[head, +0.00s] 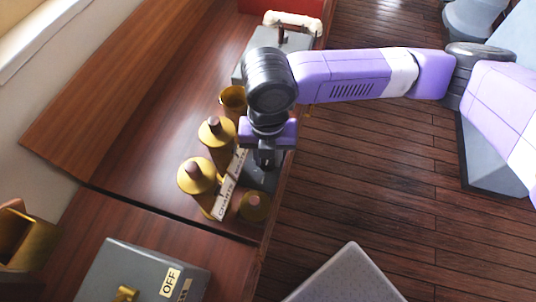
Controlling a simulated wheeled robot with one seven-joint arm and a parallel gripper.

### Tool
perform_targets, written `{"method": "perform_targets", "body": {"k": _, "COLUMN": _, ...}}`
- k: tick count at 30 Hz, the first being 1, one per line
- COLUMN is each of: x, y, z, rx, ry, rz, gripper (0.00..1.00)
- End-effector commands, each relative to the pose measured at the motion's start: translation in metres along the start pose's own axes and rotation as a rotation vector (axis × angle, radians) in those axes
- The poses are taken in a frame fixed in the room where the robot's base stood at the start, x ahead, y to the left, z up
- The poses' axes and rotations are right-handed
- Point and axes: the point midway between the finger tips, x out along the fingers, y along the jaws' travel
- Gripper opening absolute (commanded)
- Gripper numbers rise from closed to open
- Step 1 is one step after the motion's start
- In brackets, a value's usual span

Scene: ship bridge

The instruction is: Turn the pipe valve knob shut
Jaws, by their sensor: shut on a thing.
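My gripper (265,160) points down over the wooden console. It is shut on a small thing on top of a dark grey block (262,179). This thing seems to be the pipe valve knob, but the jaws and wrist hide nearly all of it, and I cannot tell how far it is turned. Capped brass cylinders with pinkish knobs (212,130) stand just left of the gripper.
An open brass cup (232,98) stands behind the cylinders. A grey box with an OFF label (140,270) is at the lower left. A white pipe (292,21) lies at the far end. The plank floor (365,190) to the right is largely clear.

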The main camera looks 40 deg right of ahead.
Motion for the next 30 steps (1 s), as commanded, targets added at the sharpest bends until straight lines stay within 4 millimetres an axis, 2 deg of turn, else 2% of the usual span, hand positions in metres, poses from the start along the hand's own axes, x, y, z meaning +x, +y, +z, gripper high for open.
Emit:
{"method": "perform_targets", "body": {"k": 8, "x": -0.001, "y": 0.001, "z": 0.000, "rx": -0.002, "ry": -0.002, "rz": 0.002, "gripper": 0.00}}
{"method": "perform_targets", "body": {"k": 9, "x": -0.001, "y": 0.001, "z": 0.000, "rx": -0.002, "ry": -0.002, "rz": 0.002, "gripper": 0.36}}
{"method": "perform_targets", "body": {"k": 12, "x": -0.001, "y": 0.000, "z": 0.000, "rx": -0.001, "ry": -0.001, "rz": 0.002, "gripper": 0.52}}
{"method": "perform_targets", "body": {"k": 23, "x": -0.004, "y": 0.000, "z": 0.000, "rx": 0.000, "ry": -0.001, "rz": 0.001, "gripper": 0.52}}
{"method": "perform_targets", "body": {"k": 30, "x": -0.038, "y": 0.001, "z": 0.001, "rx": -0.001, "ry": -0.004, "rz": 0.002, "gripper": 0.52}}
